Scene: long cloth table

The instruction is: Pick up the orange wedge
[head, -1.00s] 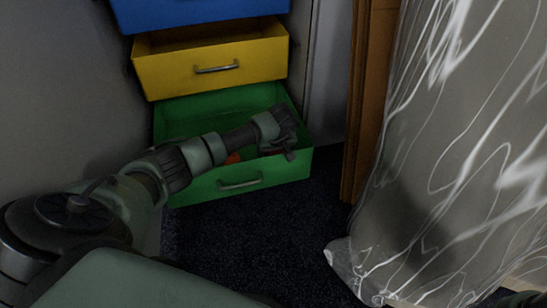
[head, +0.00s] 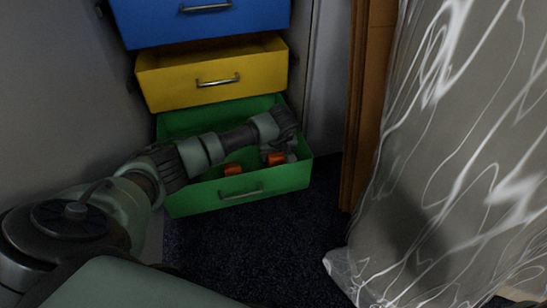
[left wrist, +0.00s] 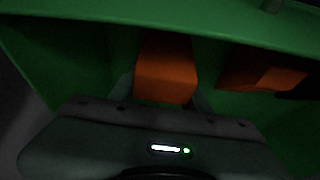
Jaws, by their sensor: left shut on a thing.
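My left gripper (head: 281,157) is inside the open green drawer, near its right end. It is shut on an orange piece (head: 275,159), which I take for the orange wedge. In the left wrist view the wedge (left wrist: 165,75) sits between the fingers of the left gripper (left wrist: 166,92). The fingers are dark and only partly seen. A second orange piece (head: 232,170) lies in the drawer to the left in the head view. An orange piece (left wrist: 262,75) also shows right of the held one in the left wrist view. My right gripper is not in view.
The green drawer (head: 240,188) has walls around my gripper. An open yellow drawer (head: 212,80) and a blue drawer (head: 205,25) are above it. A patterned cloth (head: 450,150) hangs at the right. Dark floor (head: 255,235) lies clear in front.

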